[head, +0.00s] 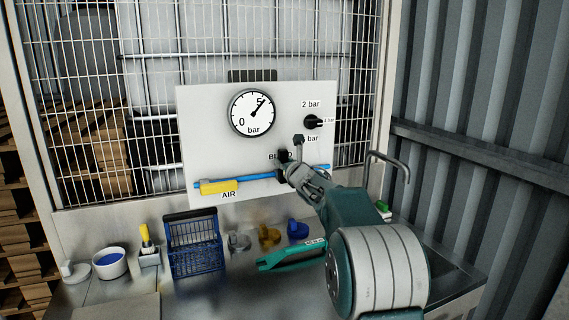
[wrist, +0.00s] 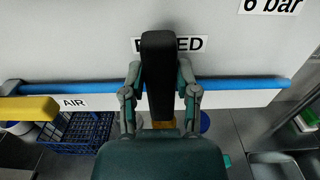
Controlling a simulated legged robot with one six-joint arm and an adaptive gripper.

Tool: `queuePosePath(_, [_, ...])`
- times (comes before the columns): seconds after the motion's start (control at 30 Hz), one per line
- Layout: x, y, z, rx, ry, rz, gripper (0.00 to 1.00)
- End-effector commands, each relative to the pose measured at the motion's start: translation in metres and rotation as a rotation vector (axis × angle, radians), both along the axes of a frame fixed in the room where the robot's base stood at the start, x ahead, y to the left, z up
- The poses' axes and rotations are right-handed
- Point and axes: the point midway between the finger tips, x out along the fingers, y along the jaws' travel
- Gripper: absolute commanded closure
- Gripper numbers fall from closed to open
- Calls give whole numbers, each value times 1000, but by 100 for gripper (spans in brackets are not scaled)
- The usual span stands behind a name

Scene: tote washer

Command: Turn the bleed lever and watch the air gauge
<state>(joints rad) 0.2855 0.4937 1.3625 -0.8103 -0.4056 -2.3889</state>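The round air gauge (head: 253,113) is on the white panel in the head view. Its needle points up and right, just past the 5. The black bleed lever (wrist: 158,75) stands upright in the wrist view, in front of the partly covered BLEED label. My gripper (wrist: 160,85) has one finger on each side of the lever, close against it, and looks shut on it. In the head view my gripper (head: 291,170) is at the blue pipe, and the lever (head: 283,157) is partly hidden behind it.
A blue pipe (head: 262,177) with a yellow AIR handle (head: 219,187) crosses the panel (head: 205,130). A black knob (head: 313,122) sits above my gripper.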

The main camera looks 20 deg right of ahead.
Motion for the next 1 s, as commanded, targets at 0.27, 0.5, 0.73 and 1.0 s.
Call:
queuePosePath(0.27, [0, 0, -4, 1, 8, 0, 26])
queuePosePath(0.5, [-2, 0, -2, 1, 4, -1, 26])
queuePosePath(0.73, [-30, 0, -1, 1, 3, -1, 26])
queuePosePath(1.0, [-78, 0, -2, 1, 5, -2, 26])
